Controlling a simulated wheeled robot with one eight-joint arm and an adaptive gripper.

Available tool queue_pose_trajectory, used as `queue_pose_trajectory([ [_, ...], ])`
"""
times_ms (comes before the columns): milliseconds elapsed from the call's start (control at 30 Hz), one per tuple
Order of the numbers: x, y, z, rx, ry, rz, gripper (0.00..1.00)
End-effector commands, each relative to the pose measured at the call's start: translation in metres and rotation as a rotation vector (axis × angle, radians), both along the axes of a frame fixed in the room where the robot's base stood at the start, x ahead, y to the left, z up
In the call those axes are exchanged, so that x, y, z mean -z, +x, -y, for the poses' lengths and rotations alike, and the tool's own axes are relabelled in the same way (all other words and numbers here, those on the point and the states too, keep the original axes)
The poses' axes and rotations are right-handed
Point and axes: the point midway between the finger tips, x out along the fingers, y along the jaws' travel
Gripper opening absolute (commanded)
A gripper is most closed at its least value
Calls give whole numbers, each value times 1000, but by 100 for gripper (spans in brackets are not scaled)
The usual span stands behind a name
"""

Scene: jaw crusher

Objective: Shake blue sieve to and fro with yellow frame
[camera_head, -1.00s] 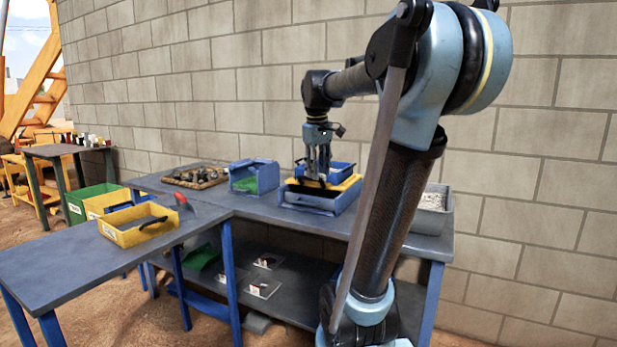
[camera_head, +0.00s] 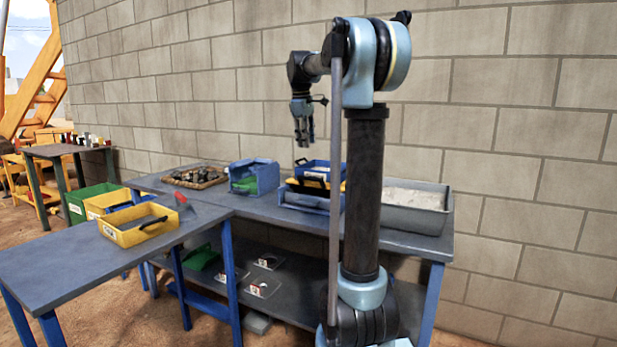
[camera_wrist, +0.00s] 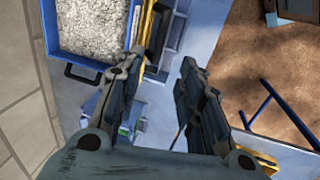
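The blue sieve (camera_head: 322,165) sits on the yellow frame (camera_head: 312,186) over a blue tray (camera_head: 300,201) on the bench. My arm link hides their right end. In the wrist view, the sieve (camera_wrist: 64,47) at upper left holds pale grit and has a black handle; part of the yellow frame (camera_wrist: 152,69) shows beside it. My gripper (camera_head: 304,142) hangs in the air above and slightly left of the sieve. In the wrist view, my gripper (camera_wrist: 159,66) has its two fingers apart with nothing held between them.
A grey bin of pale grit (camera_head: 418,222) stands at the bench's right end. A blue bin with green inside (camera_head: 253,178) and a tray of dark rocks (camera_head: 195,177) stand left. A yellow bin (camera_head: 140,233) is on the front table. A wall (camera_head: 520,150) runs behind.

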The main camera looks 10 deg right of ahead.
Motion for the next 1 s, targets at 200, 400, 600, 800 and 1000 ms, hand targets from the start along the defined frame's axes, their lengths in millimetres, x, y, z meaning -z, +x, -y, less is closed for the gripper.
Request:
queue_pose_trajectory([
  [200, 39, 6, 4, 0, 0, 0, 35],
  [400, 74, 12, 8, 0, 0, 0, 35],
  [600, 107, 17, 13, 1, 0, 0, 35],
  [800, 133, 21, 16, 2, 0, 0, 35],
  [1000, 144, 22, 17, 1, 0, 0, 35],
])
